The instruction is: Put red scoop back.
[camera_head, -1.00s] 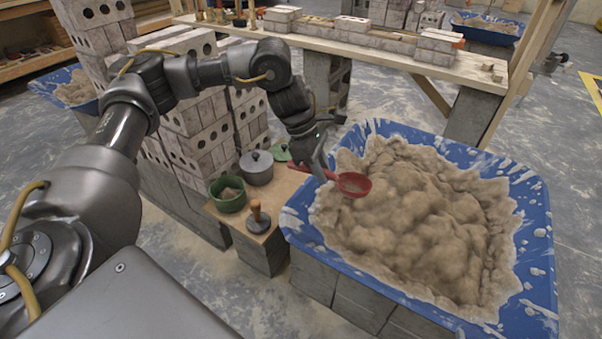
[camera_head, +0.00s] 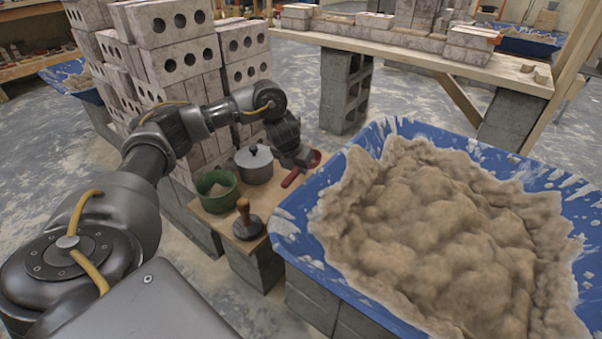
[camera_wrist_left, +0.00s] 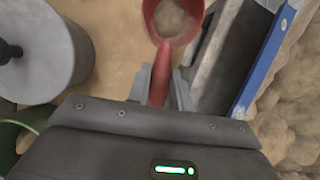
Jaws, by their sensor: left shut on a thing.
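The red scoop is in my left gripper. In the head view its handle (camera_head: 292,178) hangs beside the blue tub's left rim, and its bowl is partly hidden behind the gripper. In the left wrist view the scoop's bowl (camera_wrist_left: 174,18) holds some sandy mortar. My left gripper (camera_wrist_left: 160,85) is shut on the scoop's handle. In the head view the left gripper (camera_head: 302,160) is above the right edge of the small wooden stand (camera_head: 221,220), between the grey lidded pot and the tub. My right gripper is not in view.
The blue tub (camera_head: 290,236) full of mortar (camera_head: 430,230) stands on grey blocks at right. On the stand are a grey lidded pot (camera_head: 254,167), a green pot (camera_head: 217,191) and a wooden-handled tamper (camera_head: 247,222). Stacked bricks (camera_head: 175,45) rise behind.

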